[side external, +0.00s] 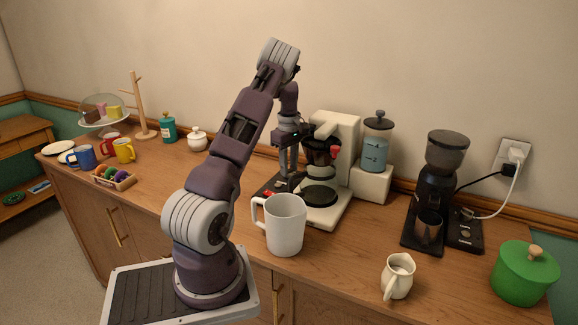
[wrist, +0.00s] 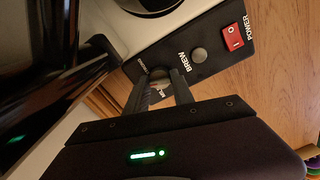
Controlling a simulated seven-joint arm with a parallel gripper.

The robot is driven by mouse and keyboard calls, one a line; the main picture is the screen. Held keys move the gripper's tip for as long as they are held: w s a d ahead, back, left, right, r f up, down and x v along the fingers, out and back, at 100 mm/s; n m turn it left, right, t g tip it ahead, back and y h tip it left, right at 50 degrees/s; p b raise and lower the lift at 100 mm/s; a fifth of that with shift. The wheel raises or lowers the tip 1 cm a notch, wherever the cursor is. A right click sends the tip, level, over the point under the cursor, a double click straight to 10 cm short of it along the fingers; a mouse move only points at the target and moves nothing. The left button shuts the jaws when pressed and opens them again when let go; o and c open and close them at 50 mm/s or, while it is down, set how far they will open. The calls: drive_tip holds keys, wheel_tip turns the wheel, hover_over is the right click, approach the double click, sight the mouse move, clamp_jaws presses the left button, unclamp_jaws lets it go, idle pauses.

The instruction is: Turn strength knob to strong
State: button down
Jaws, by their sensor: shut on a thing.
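The coffee maker (side external: 341,135) is cream with a glass carafe (side external: 321,160) and a black control panel (side external: 277,185) at its left side. In the wrist view the panel (wrist: 168,52) carries a red POWER switch (wrist: 233,36), a round grey BREW knob (wrist: 198,55) and a further knob (wrist: 159,73) at its other end. My gripper (wrist: 160,78) is shut on that end knob, one finger on each side. The knob's label is mostly hidden by the fingers, so its setting cannot be read. In the side view my gripper (side external: 288,175) points down at the panel.
A large white mug (side external: 285,224) stands in front of the coffee maker, close to the panel. A grinder (side external: 436,180), a cream pitcher (side external: 398,277) and a green pot (side external: 524,273) stand to the right. Cups and a sugar bowl (side external: 197,139) stand to the left.

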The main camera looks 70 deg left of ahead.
drive_tip(key=shift+m, duration=1.1)
drive_tip(key=c, duration=1.1)
unclamp_jaws()
wheel_tip(320, 180, up, 7)
drive_tip(key=shift+r, duration=0.1)
